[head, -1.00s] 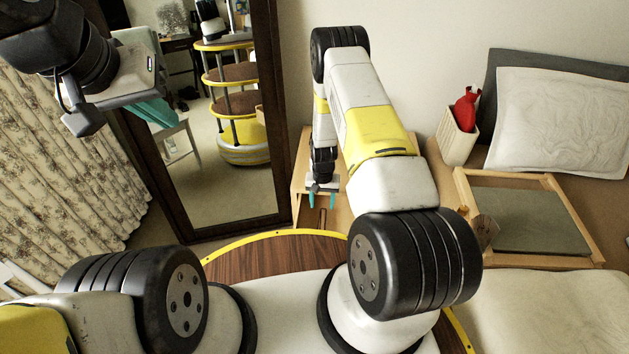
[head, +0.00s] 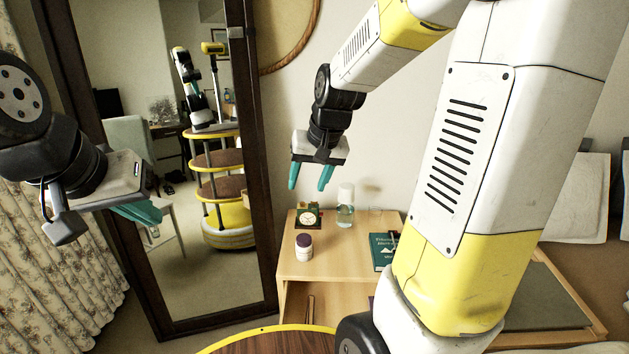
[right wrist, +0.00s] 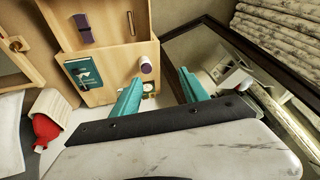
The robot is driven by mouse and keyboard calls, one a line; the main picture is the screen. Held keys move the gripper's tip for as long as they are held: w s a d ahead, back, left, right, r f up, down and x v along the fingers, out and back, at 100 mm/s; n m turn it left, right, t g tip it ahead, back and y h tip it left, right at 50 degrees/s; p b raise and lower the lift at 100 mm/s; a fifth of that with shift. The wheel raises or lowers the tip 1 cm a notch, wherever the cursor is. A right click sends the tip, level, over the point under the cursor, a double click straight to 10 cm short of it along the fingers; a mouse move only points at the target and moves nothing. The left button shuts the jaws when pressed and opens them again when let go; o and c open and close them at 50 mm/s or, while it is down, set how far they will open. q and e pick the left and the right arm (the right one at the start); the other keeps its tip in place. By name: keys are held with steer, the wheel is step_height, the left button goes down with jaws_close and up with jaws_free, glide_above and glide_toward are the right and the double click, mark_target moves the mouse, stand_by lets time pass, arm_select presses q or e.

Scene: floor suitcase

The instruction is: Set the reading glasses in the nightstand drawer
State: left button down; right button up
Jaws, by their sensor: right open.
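The nightstand (head: 335,262) stands ahead, below my right gripper. Beneath its top is an open compartment (head: 292,300) with a brown stick-like item (head: 310,308); I cannot tell whether it is the drawer. My left gripper (head: 140,212) is far left, away from the nightstand.
The nightstand top holds a clock (head: 308,217), a purple-capped bottle (head: 304,248), a clear water vessel (head: 345,207) and a teal book (head: 382,251). A tall mirror (head: 262,200) stands to the left. A wooden tray (head: 560,285) lies at right, partly behind my right arm.

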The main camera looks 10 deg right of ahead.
steer(key=s+r+n+t, duration=0.1)
steer(key=s+r, duration=0.3)
steer(key=s, duration=0.4)
steer(key=s+r+t, duration=0.1)
steer(key=s+r, duration=0.3)
steer(key=s, duration=0.5)
steer(key=shift+a+r+n, duration=0.15)
steer(key=shift+r+n, duration=0.05)
steer(key=shift+n, duration=0.2)
steer(key=shift+s, duration=0.1)
